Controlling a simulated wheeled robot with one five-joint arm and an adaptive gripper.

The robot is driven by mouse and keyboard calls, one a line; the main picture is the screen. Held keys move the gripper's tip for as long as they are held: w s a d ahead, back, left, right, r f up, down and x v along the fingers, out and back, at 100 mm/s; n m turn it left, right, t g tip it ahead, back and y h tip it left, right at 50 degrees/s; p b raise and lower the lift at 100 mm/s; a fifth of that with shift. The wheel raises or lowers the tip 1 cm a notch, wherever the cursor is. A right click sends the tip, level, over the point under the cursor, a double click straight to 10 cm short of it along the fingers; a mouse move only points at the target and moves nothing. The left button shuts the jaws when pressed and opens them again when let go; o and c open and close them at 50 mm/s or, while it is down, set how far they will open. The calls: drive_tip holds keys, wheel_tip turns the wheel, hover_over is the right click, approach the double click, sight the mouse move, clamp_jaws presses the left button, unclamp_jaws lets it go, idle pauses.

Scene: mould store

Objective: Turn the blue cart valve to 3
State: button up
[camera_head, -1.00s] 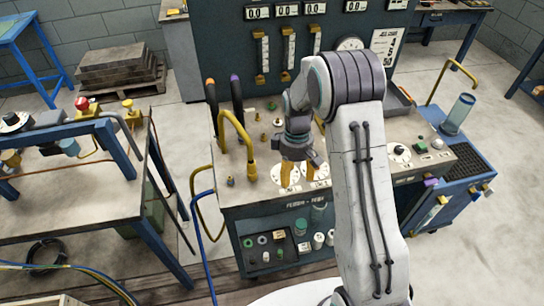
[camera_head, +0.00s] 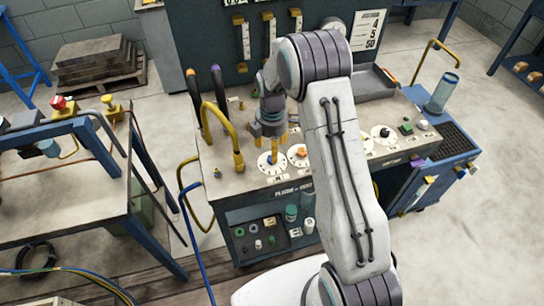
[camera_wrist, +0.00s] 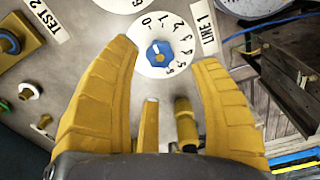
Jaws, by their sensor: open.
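The blue valve knob (camera_wrist: 159,54) sits on a round white dial (camera_wrist: 147,68) with numbers along its rim, beside a label reading LINE 1. A small white mark shows on the knob's edge towards the low numbers; I cannot tell exactly which one it points at. In the head view the blue knob (camera_head: 273,159) shows on the cart top just below the fingertips. My gripper (camera_wrist: 165,54) is open, its yellow fingers on either side of the knob in the picture, apart from it. The gripper (camera_head: 271,146) hangs pointing down over the dial in the head view.
An orange knob (camera_head: 302,152) on its own dial is close on the right. A yellow hose handle (camera_head: 238,160) stands to the left. Another dial with a black knob (camera_head: 384,132) lies farther right. The gauge panel (camera_head: 225,60) rises behind.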

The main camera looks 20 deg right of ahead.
drive_tip(key=shift+f+p, duration=0.45)
drive_tip(key=shift+f, duration=2.1)
drive_tip(key=shift+c, duration=0.2)
clamp_jaws()
